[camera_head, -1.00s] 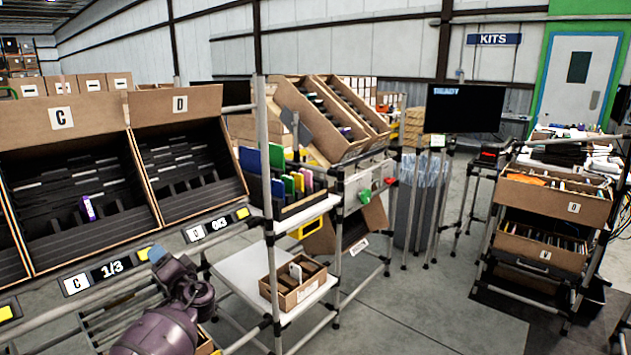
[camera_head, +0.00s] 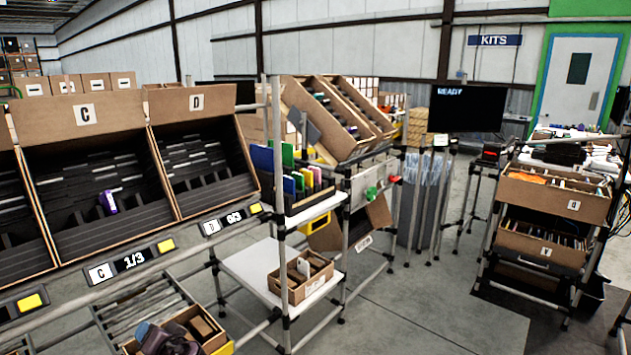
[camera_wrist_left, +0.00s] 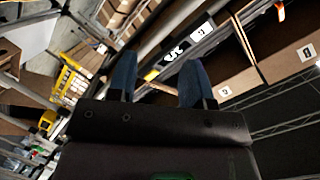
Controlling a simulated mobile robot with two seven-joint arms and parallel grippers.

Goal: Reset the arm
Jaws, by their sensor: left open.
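My left gripper shows in the left wrist view (camera_wrist_left: 161,82) with two blue fingers apart and nothing between them. In the head view only part of my left arm (camera_head: 178,345) shows at the bottom edge, low in front of the carton rack, with a blue fingertip beside it. Tilted carton C (camera_head: 50,125) holds one purple item (camera_head: 107,202) on its dark ribbed floor. Tilted carton D (camera_head: 185,104) beside it looks empty. My right gripper is not in view.
Displays below the cartons read 1/3 (camera_head: 131,261) and 0/3 (camera_head: 233,218). A white shelf (camera_head: 245,268) bears a small brown box. A black monitor (camera_head: 466,110) reads READY. A cart (camera_head: 545,255) stands at right. Grey floor is open between.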

